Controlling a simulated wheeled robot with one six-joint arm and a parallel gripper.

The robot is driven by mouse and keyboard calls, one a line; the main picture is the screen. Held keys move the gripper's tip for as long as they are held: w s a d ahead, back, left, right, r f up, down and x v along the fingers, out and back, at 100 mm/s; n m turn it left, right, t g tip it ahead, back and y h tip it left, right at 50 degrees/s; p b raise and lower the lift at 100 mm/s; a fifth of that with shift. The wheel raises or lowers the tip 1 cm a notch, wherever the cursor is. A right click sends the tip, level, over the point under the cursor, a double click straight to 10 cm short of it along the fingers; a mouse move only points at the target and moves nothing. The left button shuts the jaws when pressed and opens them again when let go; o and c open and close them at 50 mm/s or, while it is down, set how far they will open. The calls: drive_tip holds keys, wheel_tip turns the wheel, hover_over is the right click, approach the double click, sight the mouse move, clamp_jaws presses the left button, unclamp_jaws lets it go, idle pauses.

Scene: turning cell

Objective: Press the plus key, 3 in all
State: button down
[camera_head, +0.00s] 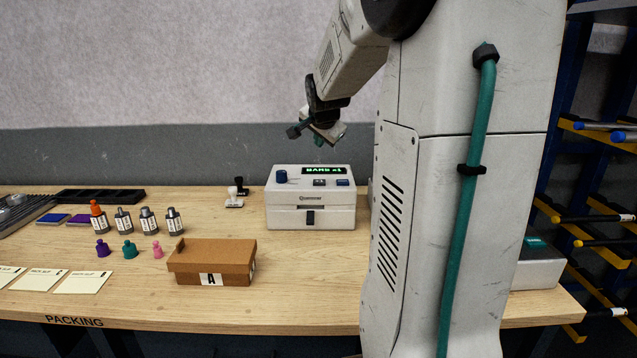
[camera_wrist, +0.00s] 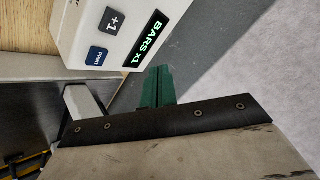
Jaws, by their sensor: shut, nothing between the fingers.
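The plus key, a dark key marked +1 (camera_head: 319,183), sits on the sloped top of a white label machine (camera_head: 283,216), below its display. It also shows in the wrist view (camera_wrist: 113,21). A blue PRINT key (camera_head: 343,183) is beside it on the right. The green-lit display (camera_head: 324,170) reads BARS x1, also in the wrist view (camera_wrist: 146,38). My gripper (camera_head: 318,141) is shut and empty, in the air above the machine and apart from the keys. Its green fingers show in the wrist view (camera_wrist: 158,86).
A blue knob (camera_head: 281,176) stands on the machine's left. A cardboard box marked A (camera_head: 238,264) lies in front of it at left. Several bottles (camera_head: 147,220) and coloured caps (camera_head: 129,249) stand farther left. A small black-and-white item (camera_head: 236,196) is left of the machine.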

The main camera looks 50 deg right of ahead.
sight(319, 183)
drive_tip(key=shift+f, duration=4.3)
drive_tip(key=shift+f, duration=0.1)
drive_tip(key=shift+f, duration=0.3)
drive_tip(key=shift+f, duration=0.45)
drive_tip(key=shift+r, duration=0.9)
drive_tip(key=shift+r, duration=2.5)
